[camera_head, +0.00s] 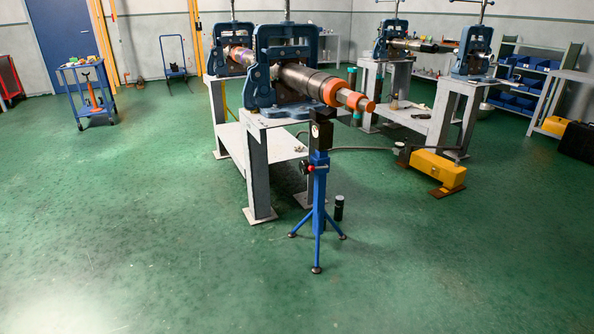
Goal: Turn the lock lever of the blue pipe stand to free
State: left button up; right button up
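The blue pipe stand (319,195) stands upright on three splayed legs on the green floor, in front of the near vise bench. Its black head (321,132) sits below the orange end of the pipe (345,95). A red part (311,168) and a dark knob (303,168) show at the collar on its left side; the lock lever is too small to tell its position. Neither of my grippers is in view.
The near blue vise (287,60) on its grey bench (258,175) clamps the pipe. A small black cylinder (339,208) stands on the floor right of the stand. A yellow box (437,166) lies further right. The floor to the left and front is clear.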

aim_at(311, 168)
jog(key=u, duration=0.55)
jog(key=i, duration=1.1)
jog(key=u, duration=0.35)
jog(key=i, duration=1.05)
jog(key=z, duration=1.05)
jog(key=i, duration=0.75)
jog(key=z, duration=0.9)
